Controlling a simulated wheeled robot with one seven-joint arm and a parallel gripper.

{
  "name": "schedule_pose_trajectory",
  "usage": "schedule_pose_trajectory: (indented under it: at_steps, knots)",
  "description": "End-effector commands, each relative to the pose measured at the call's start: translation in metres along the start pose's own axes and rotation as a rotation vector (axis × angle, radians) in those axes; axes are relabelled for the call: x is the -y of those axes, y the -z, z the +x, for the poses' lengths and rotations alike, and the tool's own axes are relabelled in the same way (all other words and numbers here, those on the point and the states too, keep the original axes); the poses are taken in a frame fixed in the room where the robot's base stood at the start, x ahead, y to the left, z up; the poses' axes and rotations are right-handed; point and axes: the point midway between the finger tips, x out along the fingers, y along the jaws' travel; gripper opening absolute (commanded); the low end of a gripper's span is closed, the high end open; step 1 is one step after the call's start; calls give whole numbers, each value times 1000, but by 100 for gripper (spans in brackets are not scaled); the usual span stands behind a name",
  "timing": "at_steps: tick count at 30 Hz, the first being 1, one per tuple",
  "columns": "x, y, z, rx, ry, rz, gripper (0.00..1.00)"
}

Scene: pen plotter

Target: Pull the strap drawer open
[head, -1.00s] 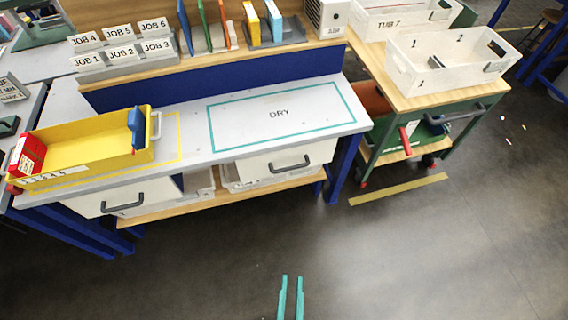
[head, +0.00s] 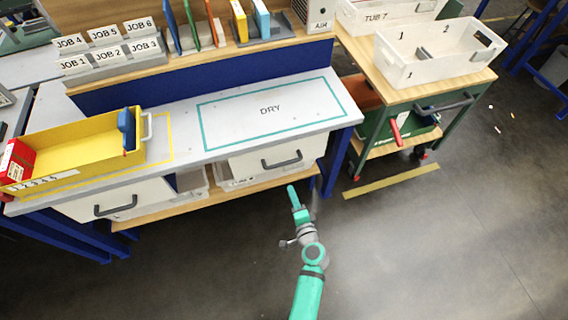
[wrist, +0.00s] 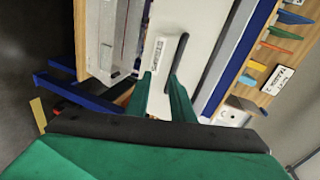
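Two white drawers hang under the grey bench top, each with a dark bar handle. The right drawer (head: 305,150) has its handle (head: 282,160) below the DRY area; the left drawer (head: 72,206) has its handle (head: 115,205) below the yellow tray.
A yellow tray (head: 75,150) stands at the bench's left end. Pale bins (head: 225,178) sit on the wooden shelf (head: 165,212) below the drawers. A green cart (head: 448,130) carrying white tubs stands to the right. The floor in front of the bench is clear.

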Motion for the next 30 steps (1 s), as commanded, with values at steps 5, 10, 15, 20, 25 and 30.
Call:
schedule_pose_trajectory:
  at_steps: [5,10,15,20,25,30]
  knots:
    - [24,13,27,34,63,89,22]
    - [30,14,39,46,78,111,22]
    - [33,13,62,47,79,109,22]
    - [35,12,91,46,78,110,22]
    - [36,11,118,46,77,108,22]
    - [37,10,134,46,77,108,22]
